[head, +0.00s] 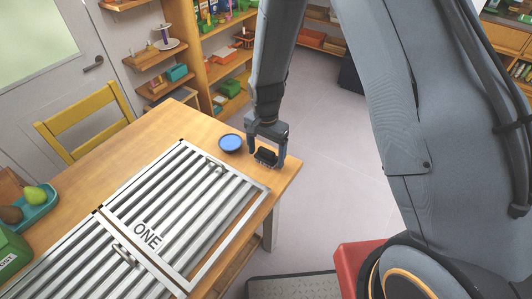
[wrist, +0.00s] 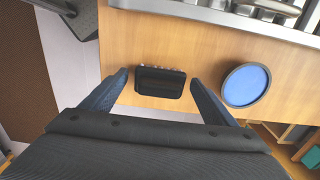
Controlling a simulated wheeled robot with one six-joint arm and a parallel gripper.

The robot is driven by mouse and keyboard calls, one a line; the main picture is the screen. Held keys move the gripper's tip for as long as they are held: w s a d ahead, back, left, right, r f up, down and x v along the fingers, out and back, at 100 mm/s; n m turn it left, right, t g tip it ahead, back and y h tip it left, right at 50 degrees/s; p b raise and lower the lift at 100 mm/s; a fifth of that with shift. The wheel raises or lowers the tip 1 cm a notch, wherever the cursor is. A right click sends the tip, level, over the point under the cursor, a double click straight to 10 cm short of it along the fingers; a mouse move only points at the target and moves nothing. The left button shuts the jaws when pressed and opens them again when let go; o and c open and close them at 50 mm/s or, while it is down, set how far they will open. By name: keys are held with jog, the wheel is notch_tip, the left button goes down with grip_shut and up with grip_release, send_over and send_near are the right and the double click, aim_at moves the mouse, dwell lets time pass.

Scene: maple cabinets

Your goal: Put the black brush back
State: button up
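The black brush (head: 265,156) lies on the wooden table near its right corner. In the wrist view the brush (wrist: 160,82) shows as a dark rounded block with a row of small light bits along its far edge. My gripper (head: 267,163) is open above the table, with one finger on either side of the brush. In the wrist view my gripper (wrist: 160,78) has gaps between both fingers and the brush. Whether the fingertips are down at brush height I cannot tell.
A round blue dish (head: 230,143) sits close to the brush. Slatted metal panels (head: 180,215), one marked ONE, cover much of the table (head: 180,120). A teal tray (head: 38,208) with fruit is at the left. A red object (head: 355,262) stands on the floor side.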

aim_at(266, 151)
notch_tip(266, 151, up, 12)
jog(key=b, duration=0.3)
jog(key=s+d+r+n, duration=0.2)
jog(key=s+d+n, duration=0.1)
jog(key=s+d, duration=0.4)
jog(key=s+d+r+n+t, duration=0.1)
jog(key=s+d+r+n, duration=0.2)
jog(key=s+d, duration=0.5)
jog(key=shift+n, duration=0.8)
jog(key=shift+r, duration=0.1)
